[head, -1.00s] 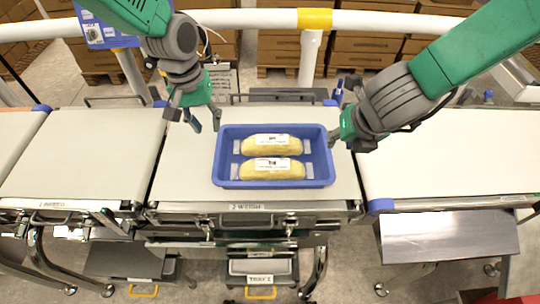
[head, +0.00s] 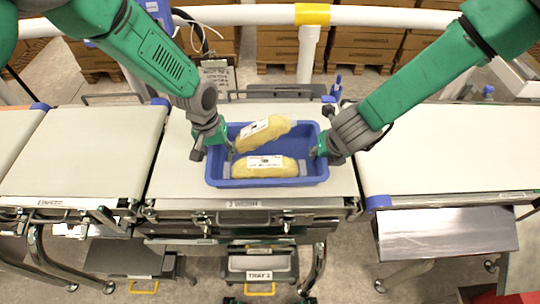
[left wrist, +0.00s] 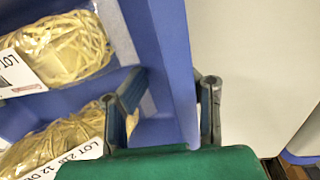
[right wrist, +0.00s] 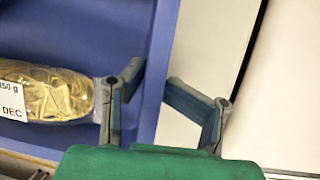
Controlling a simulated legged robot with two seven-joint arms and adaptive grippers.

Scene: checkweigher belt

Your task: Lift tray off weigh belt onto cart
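The blue tray (head: 216,172) sits on the white weigh belt (head: 180,170) with two bags of yellowish food in it. The near bag (head: 264,167) lies level; the far bag (head: 262,133) lies askew, its right end farther back. My left gripper (head: 228,146) is at the tray's left wall; in the left wrist view its fingers (left wrist: 170,90) stand apart, one on each side of the wall. My right gripper (head: 318,152) is at the right wall; in the right wrist view its fingers (right wrist: 152,80) also straddle the wall, spread. I cannot identify a cart for certain.
A grey bin (head: 258,265) labelled as a tray is below the belt's front edge. A metal box (head: 445,233) is at the lower right. Bare belts lie left (head: 80,150) and right (head: 440,150). A white rail (head: 385,22) and cartons (head: 365,45) are behind.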

